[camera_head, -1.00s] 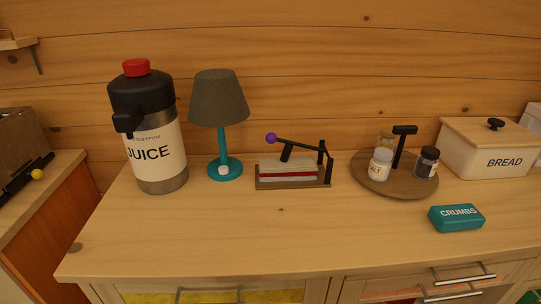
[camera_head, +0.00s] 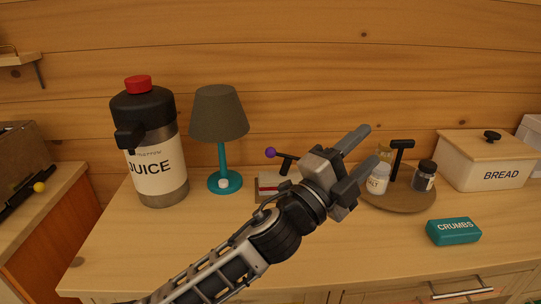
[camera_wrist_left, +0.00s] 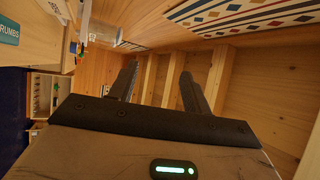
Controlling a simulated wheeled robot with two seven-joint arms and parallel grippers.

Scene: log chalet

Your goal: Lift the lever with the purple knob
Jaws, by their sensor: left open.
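The lever's purple knob (camera_head: 270,153) shows in the head view at the left end of a dark lever arm (camera_head: 287,157). My right gripper is not in view.
A teal lamp (camera_head: 219,115) and a juice dispenser (camera_head: 157,150) stand left of the device. A round wooden tray (camera_head: 408,200) with jars is at the right. A teal crumbs box (camera_head: 453,231) and bread bin (camera_head: 485,160) are farther right. The front counter is clear.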

